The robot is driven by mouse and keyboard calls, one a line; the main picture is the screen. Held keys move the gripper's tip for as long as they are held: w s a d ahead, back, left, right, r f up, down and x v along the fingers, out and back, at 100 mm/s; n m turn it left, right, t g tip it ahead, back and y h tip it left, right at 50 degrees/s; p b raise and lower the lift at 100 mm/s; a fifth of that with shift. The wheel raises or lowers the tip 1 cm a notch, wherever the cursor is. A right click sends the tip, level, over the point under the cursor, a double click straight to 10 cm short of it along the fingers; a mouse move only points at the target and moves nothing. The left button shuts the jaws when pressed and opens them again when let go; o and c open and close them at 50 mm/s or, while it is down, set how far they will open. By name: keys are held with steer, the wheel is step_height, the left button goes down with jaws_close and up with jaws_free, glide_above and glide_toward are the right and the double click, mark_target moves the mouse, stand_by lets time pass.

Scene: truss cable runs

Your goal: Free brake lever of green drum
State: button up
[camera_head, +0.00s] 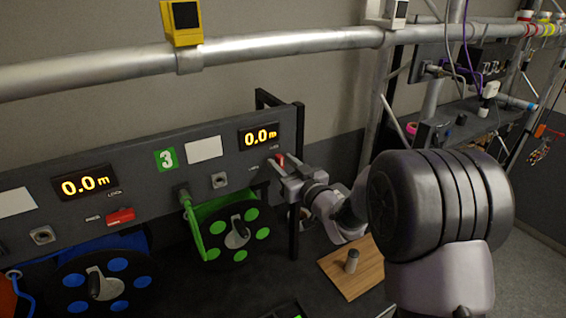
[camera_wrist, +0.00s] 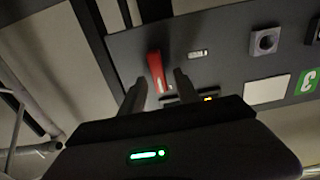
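The green drum (camera_head: 215,219), with a black face and green dots, hangs below the dark panel (camera_head: 225,150) at sign 3. Its red brake lever (camera_head: 281,159) is on the panel's right part, under the right 0.0 m display, with small labels beside it. My gripper (camera_head: 276,167) is at this lever, and its fingers partly cover it. In the wrist view the red lever (camera_wrist: 155,70) stands between the two fingertips of my gripper (camera_wrist: 160,80). Gaps show on both sides of the lever, so the fingers look open around it. Contact cannot be told.
A blue drum (camera_head: 100,283) with its own red lever (camera_head: 120,217) is at the left. A small cylinder (camera_head: 352,260) stands on a wooden board (camera_head: 340,278) below my arm. A horizontal truss pipe (camera_head: 280,45) runs above the panel. A black frame post (camera_head: 296,200) is close to my gripper.

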jaws_close()
steer(key=shift+n+b, duration=0.3)
steer(key=shift+b, duration=0.35)
steer(key=n+b, duration=0.5)
steer(key=b, duration=0.2)
steer(key=a+f+n+b, duration=0.1)
steer(key=n+b, duration=0.5)
steer(key=b, duration=0.2)
steer(key=s+f+n+b, duration=0.1)
steer(key=n+b, duration=0.5)
steer(key=b, duration=0.2)
steer(key=shift+a, duration=0.3)
steer(key=shift+r+n, duration=0.1)
steer(key=shift+n, duration=0.2)
jaws_free()
